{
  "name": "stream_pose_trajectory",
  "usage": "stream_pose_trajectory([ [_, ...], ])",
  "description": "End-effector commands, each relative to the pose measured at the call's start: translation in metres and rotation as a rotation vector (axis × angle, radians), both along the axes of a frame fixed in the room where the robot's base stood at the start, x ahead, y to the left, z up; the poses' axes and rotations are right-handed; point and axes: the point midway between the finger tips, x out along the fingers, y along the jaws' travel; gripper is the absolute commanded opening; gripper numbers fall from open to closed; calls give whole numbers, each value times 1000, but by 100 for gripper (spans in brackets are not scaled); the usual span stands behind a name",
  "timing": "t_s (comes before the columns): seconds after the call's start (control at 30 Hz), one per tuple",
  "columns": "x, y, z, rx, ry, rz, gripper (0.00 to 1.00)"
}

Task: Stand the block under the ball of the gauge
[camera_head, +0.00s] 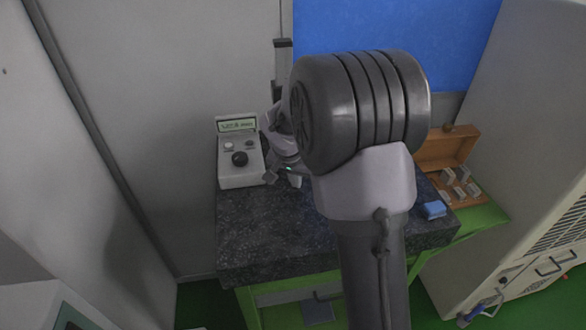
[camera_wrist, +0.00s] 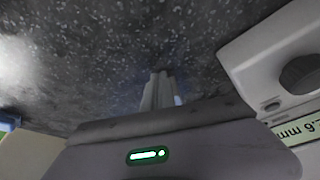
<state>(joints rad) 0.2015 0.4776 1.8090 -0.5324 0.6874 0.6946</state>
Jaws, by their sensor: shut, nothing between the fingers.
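My gripper (camera_head: 284,179) is low over the dark granite plate (camera_head: 262,240), just right of the gauge's readout box, partly hidden by my arm. In the wrist view its fingers (camera_wrist: 160,88) are together over the speckled plate, with nothing seen between them. A grey upright column (camera_head: 283,62), likely the gauge stand, rises behind my arm. The gauge's ball is hidden. Several small metal blocks (camera_head: 461,191) are in the open wooden case at the right. I cannot tell which block is meant. A small pale-blue patch beside the fingers in the wrist view is unclear.
The readout box (camera_head: 239,172) stands at the plate's left back and also shows in the wrist view (camera_wrist: 262,62). The wooden case (camera_head: 447,150) is right of the plate. A blue object (camera_head: 433,209) lies at the plate's right edge. The front left of the plate is bare.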

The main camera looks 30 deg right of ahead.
Motion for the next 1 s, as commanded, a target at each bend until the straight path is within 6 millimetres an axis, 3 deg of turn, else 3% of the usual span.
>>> stream_pose_trajectory([
  [0.3, 6, -2, 3, 0, 0, 0, 0],
  [0.63, -11, 3, 40, 0, -2, -1, 0],
  [1.0, -16, 3, 40, 6, 33, 74, 0],
])
